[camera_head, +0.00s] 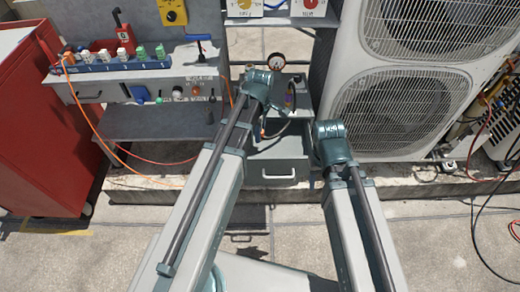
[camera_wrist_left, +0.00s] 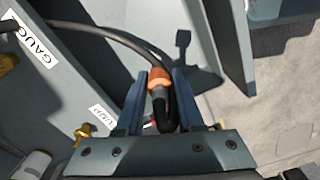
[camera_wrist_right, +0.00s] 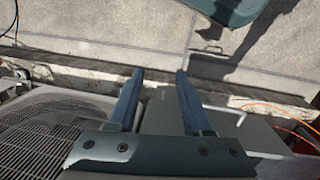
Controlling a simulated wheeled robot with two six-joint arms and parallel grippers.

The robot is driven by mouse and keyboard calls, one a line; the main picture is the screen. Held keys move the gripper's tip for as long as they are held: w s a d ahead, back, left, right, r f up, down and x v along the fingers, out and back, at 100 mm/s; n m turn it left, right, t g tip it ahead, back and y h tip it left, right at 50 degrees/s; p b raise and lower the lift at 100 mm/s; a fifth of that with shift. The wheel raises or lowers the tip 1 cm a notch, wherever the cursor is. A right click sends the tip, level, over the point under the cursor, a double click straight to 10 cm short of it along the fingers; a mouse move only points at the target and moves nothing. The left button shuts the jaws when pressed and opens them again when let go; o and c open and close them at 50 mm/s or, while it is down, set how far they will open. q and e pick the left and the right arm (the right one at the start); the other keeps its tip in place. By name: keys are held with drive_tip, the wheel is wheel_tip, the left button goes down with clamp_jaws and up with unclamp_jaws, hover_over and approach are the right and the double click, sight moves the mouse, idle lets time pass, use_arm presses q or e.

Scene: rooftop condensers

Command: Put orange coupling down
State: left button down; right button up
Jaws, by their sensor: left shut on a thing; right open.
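The orange coupling (camera_wrist_left: 158,78) is on the end of a black hose (camera_wrist_left: 105,32) and sits between the blue fingers of my left gripper (camera_wrist_left: 158,90) in the left wrist view. That gripper is shut on it, and the hose bends around below it. In the head view my left wrist (camera_head: 258,85) is above the open grey drawer (camera_head: 282,172), and the coupling cannot be made out there. My right gripper (camera_wrist_right: 158,80) is open with nothing between its fingers in the right wrist view.
A condenser unit (camera_head: 340,75) stands at the right. At the left are a red cabinet (camera_head: 45,130) and a workbench (camera_head: 95,92) with several coloured fittings. A pressure gauge (camera_head: 275,62) is behind my left wrist. A white GAUGE-type label (camera_wrist_left: 30,38) lies near the held hose.

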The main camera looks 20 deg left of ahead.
sight(260, 151)
use_arm(q)
drive_tip(key=shift+f+b, duration=2.55)
drive_tip(key=shift+f, duration=0.65)
drive_tip(key=shift+f+b, duration=0.6)
drive_tip(key=c, duration=0.5)
unclamp_jaws()
drive_tip(key=shift+r, duration=0.1)
drive_tip(key=shift+c, duration=0.2)
drive_tip(key=shift+r, duration=0.1)
